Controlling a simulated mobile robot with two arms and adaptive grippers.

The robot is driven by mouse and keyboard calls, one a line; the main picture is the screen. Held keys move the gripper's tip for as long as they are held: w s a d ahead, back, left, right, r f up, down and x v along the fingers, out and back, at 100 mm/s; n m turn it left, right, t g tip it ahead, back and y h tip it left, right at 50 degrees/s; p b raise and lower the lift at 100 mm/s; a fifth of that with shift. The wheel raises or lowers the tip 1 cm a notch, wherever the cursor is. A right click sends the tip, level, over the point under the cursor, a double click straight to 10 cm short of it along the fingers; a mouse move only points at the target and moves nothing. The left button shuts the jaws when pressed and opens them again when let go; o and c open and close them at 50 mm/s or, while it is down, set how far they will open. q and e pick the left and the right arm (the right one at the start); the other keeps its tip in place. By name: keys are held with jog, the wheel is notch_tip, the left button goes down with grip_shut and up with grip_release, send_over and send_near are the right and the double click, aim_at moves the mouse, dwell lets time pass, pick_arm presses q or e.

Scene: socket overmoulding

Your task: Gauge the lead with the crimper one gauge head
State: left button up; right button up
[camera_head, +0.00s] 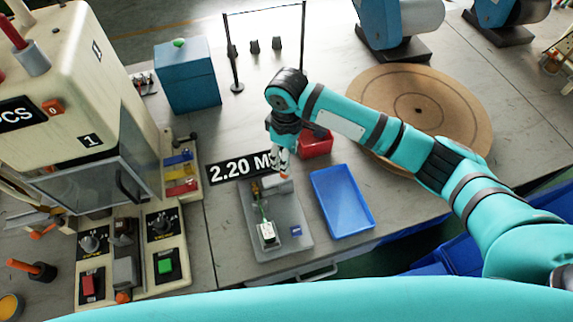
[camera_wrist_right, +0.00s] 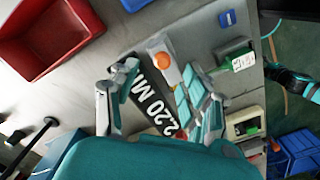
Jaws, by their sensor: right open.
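The gauge fixture is a grey plate (camera_head: 284,240) on the bench, with a black sign (camera_head: 238,168) reading "2.20 M…" behind it. A white block with a green part (camera_head: 267,231), which looks like the lead's end, sits on the plate; it also shows in the right wrist view (camera_wrist_right: 240,62). My right gripper (camera_head: 281,163) is over the plate's back end, beside an orange-tipped part (camera_wrist_right: 163,76). In the right wrist view its fingers (camera_wrist_right: 155,115) are apart, with the sign between them. Whether they touch the fixture is unclear. My left gripper is not in view.
A blue tray (camera_head: 342,203) lies right of the plate and a red bin (camera_head: 316,143) behind it. A press machine (camera_head: 75,80) with control boxes (camera_head: 165,250) stands left. A blue box (camera_head: 187,78), a black stand (camera_head: 236,60) and a round wooden board (camera_head: 470,100) are farther back.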

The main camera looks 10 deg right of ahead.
jog(key=shift+r, duration=2.4)
jog(key=shift+f, duration=0.1)
